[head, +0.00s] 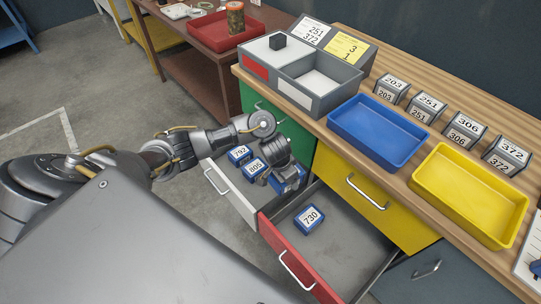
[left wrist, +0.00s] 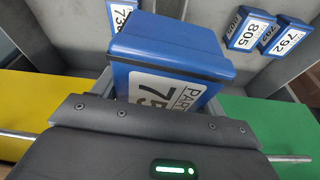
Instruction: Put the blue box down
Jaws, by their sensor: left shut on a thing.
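My left gripper (head: 277,171) is shut on a blue box (head: 290,181) with a white label. In the left wrist view the held blue box (left wrist: 172,50) fills the middle, and part of its label, starting "75", shows above the gripper body. In the head view the box is over the open drawers, near the border between the white-fronted drawer (head: 229,190) and the red-fronted drawer (head: 298,263). The gripper covers part of it, and I cannot tell its height above the drawer floors. My right gripper is not in view.
Blue boxes 792 (head: 239,155) and 805 (head: 256,167) lie in the white-fronted drawer. Blue box 730 (head: 309,219) lies in the red-fronted drawer, with bare floor around it. The workbench above holds a blue tray (head: 378,134), a yellow tray (head: 464,197) and a grey bin (head: 318,84).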

